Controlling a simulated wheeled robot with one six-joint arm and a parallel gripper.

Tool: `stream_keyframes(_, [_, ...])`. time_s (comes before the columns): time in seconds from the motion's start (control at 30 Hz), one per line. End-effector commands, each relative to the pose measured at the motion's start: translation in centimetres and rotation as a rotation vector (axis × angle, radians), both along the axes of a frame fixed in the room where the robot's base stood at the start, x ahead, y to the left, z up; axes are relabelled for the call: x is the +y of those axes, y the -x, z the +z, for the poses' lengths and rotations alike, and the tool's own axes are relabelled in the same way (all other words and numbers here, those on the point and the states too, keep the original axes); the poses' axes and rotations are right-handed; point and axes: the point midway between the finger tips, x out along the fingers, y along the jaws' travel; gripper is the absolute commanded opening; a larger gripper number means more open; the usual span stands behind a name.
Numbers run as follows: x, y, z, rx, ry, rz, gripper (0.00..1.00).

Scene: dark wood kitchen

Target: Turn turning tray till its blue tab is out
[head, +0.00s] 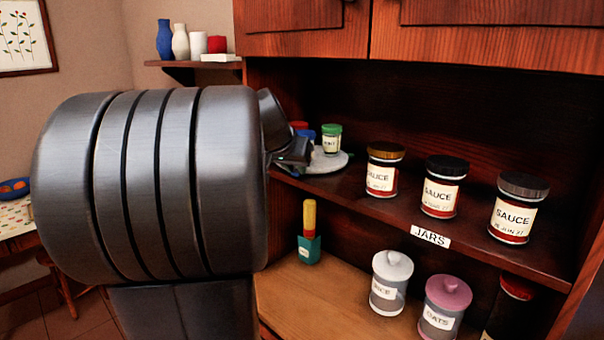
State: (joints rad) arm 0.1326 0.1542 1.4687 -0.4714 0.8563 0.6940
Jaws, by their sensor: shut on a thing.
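The turning tray (336,161) is a pale round disc at the left end of the jar shelf, partly hidden behind my gripper and arm. A small jar with a green lid (332,139) stands on it. Something red (298,125) and something blue (306,134) show behind my gripper; I cannot tell whether the blue is a jar. No blue tab can be made out. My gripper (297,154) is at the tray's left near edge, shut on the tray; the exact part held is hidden.
Sauce jars (440,187) stand along the shelf to the right, above a JARS label (430,237). The lower counter (315,290) has free room at left.

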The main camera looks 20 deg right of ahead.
Motion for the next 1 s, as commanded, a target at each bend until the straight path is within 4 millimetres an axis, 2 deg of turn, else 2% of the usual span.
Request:
stream_keyframes(0.5, [2.4,-2.3,-0.1,0.0,0.0,-0.249,0.0])
stream_keyframes(1.0, [3.3,-3.6,0.0,0.001,-0.002,-0.387,0.0])
